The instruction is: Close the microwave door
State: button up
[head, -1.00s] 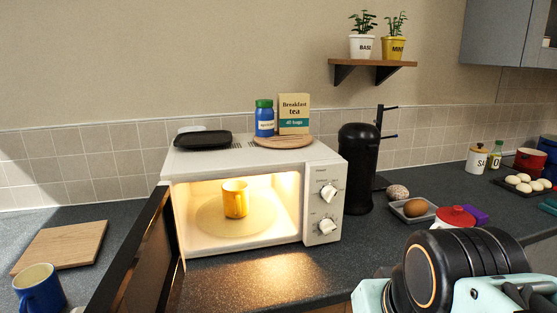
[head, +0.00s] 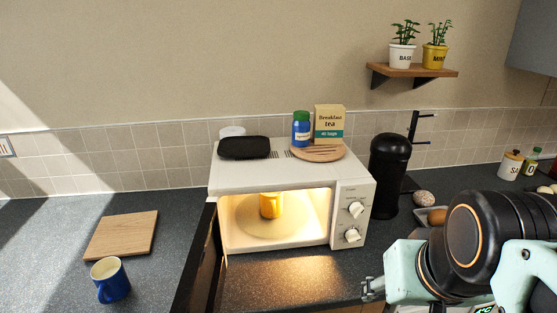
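The white microwave (head: 352,190) stands on the counter with its interior lit. A yellow mug (head: 271,204) is on the round plate inside. The microwave door (head: 204,262) is open, swung out toward me from the left side of the opening. I see it nearly edge-on, and its lower part is cut off by the frame. My gripper (head: 372,288) is at the lower right, in front of the microwave's right side, well apart from the door. It is small and partly hidden by my arm, so I cannot tell whether it is open or shut.
A blue mug (head: 110,280) and a wooden board (head: 122,235) lie left of the door. A black tray (head: 244,148), blue jar (head: 301,128) and tea box (head: 329,123) are on the microwave. A black cylindrical appliance (head: 387,172) stands to its right. Counter before the microwave is clear.

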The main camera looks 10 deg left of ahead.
aim_at(200, 290)
jog(key=k+j, duration=0.1)
jog(key=j, duration=0.35)
jog(key=k+j, duration=0.1)
jog(key=j, duration=0.4)
jog(key=k+j, duration=0.1)
jog(key=j, duration=0.35)
jog(key=k+j, duration=0.1)
jog(key=j, duration=0.35)
jog(key=k+j+u, duration=0.2)
jog(key=j+u, duration=0.25)
jog(key=l, duration=0.1)
